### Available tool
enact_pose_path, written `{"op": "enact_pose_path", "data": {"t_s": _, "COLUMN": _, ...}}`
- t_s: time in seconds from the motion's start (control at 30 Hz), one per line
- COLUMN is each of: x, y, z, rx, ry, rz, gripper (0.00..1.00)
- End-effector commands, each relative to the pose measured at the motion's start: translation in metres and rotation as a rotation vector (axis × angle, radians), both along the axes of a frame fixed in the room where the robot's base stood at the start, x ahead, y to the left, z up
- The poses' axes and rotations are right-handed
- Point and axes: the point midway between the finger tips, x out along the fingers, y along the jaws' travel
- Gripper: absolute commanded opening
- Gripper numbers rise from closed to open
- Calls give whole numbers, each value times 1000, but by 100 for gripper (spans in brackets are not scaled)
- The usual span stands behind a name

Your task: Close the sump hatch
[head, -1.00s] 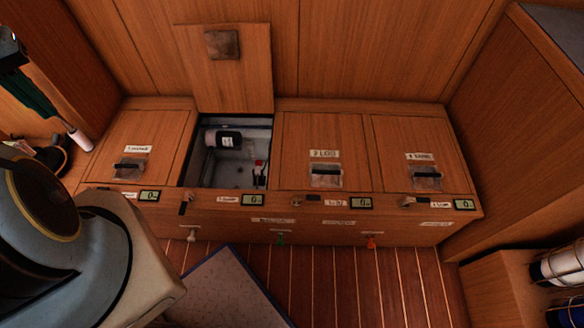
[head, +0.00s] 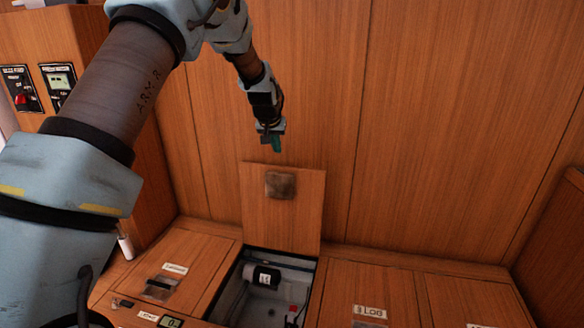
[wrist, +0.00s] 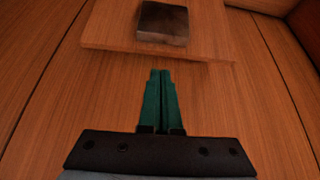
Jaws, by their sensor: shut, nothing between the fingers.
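The sump hatch lid (head: 260,213) stands open and upright against the wood wall, with a dark square plate (head: 281,185) on its face. In the wrist view my gripper (wrist: 161,80) points at the lid (wrist: 110,30), with the dark plate (wrist: 163,22) ahead. I cannot tell how far the fingers are from the lid.
Shut hatches flank the opening: one on the left (head: 205,258) and one labelled LOG (head: 345,290), with another further right. A panel with a red switch and display (head: 60,80) is on the left wall. The wall right of the lid is bare.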

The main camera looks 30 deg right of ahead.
Motion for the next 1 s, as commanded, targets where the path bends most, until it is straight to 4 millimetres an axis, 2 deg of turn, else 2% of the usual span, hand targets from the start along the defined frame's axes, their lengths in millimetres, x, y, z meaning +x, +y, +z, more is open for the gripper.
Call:
{"op": "enact_pose_path", "data": {"t_s": 0.03, "x": -2, "y": -19, "z": -6, "rx": -7, "ry": -10, "rz": -22, "gripper": 0}}
{"op": "enact_pose_path", "data": {"t_s": 0.17, "x": -3, "y": -40, "z": -10, "rx": -18, "ry": -23, "rz": -44, "gripper": 0}}
{"op": "enact_pose_path", "data": {"t_s": 0.33, "x": 3, "y": -47, "z": -23, "rx": -18, "ry": -23, "rz": -45, "gripper": 0}}
{"op": "enact_pose_path", "data": {"t_s": 0.7, "x": 26, "y": -67, "z": -75, "rx": -17, "ry": -23, "rz": -44, "gripper": 0}}
{"op": "enact_pose_path", "data": {"t_s": 1.0, "x": 35, "y": -75, "z": -92, "rx": -18, "ry": -24, "rz": -43, "gripper": 0}}
